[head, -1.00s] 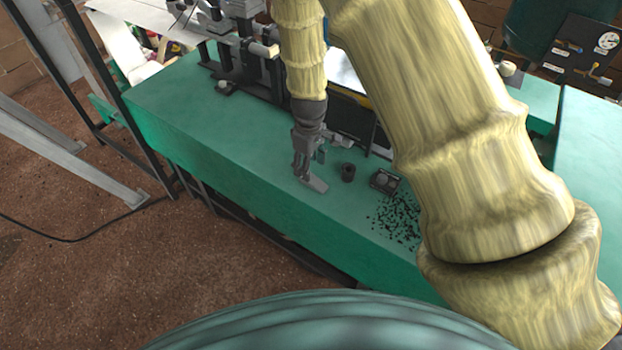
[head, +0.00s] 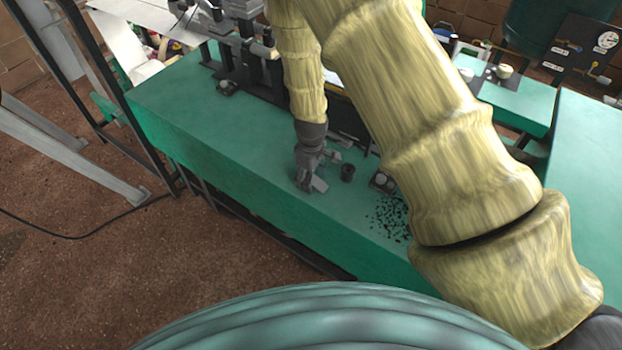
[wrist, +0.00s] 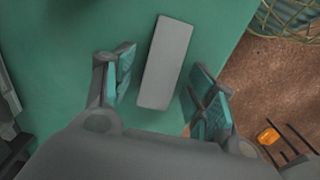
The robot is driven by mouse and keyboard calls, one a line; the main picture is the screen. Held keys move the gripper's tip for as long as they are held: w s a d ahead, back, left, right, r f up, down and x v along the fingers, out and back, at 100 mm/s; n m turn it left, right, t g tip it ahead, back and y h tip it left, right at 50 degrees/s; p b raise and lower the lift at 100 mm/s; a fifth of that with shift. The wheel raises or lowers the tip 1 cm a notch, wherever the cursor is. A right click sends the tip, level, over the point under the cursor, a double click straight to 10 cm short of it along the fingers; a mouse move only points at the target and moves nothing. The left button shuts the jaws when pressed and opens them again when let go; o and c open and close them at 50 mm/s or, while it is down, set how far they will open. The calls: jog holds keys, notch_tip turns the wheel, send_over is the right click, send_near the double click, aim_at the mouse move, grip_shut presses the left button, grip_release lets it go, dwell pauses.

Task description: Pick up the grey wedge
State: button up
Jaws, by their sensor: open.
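The grey wedge (wrist: 166,62) lies on the green table top and shows in the wrist view as a long pale grey block. My gripper (wrist: 163,92) is open, with one teal-padded finger on each side of the wedge's near end. The fingers look apart from the wedge, and I cannot tell how far above the table they are. In the head view, my gripper (head: 309,187) points down over the table, and the wedge (head: 320,185) shows partly behind and beside the fingers.
A dark round cup (head: 347,172) and a small dark box (head: 383,181) stand to the right on the green table (head: 225,140). Black bits (head: 390,217) are scattered near them. Dark machinery stands behind. The table's left part is clear, and its front edge is close.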

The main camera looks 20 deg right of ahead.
jog(key=c, duration=1)
jog(key=shift+r, duration=0.15)
